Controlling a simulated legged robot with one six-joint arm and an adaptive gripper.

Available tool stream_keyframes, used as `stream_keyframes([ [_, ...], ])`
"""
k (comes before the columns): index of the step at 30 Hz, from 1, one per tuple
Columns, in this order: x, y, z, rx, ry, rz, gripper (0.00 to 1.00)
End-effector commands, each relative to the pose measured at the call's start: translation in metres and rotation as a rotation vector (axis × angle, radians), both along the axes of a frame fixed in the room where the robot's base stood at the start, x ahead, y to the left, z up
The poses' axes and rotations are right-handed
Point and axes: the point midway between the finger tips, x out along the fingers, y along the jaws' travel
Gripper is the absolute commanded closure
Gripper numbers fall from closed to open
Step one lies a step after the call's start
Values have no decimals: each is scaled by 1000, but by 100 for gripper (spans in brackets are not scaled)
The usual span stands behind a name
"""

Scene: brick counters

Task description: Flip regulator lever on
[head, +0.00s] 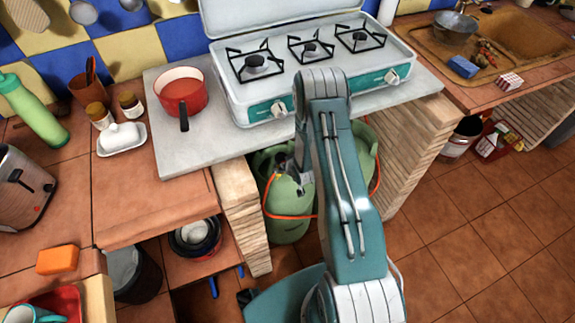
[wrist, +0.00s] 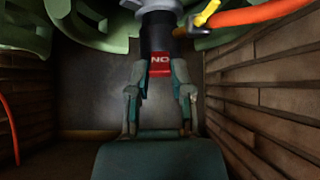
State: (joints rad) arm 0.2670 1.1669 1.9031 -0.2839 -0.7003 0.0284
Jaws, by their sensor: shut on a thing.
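The red regulator lever (wrist: 160,63) shows in the wrist view, with white letters that read as NO in this picture. It sits on the dark regulator body (wrist: 157,32) below a green gas cylinder's collar in the picture. My gripper (wrist: 158,78) has its two fingers at either side of the lever and is shut on it. In the head view the green gas cylinder (head: 288,215) stands under the stove counter. My arm covers part of it, and the lever is not clear there.
An orange hose (wrist: 260,15) with a yellow fitting (wrist: 207,14) leaves the regulator to the right. Brick walls (wrist: 262,110) flank the alcove closely. A stove (head: 310,60) and a red pot (head: 182,90) stand on the counter above. The tiled floor (head: 480,220) at right is clear.

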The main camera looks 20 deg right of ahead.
Motion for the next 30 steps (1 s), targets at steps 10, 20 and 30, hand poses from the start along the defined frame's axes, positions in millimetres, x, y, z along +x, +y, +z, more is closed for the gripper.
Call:
stream_keyframes([
  [10,0,0,0,-1,-3,1,37],
  [20,-3,0,3,0,-3,0,37],
  [30,-45,0,47,1,-3,-2,37],
])
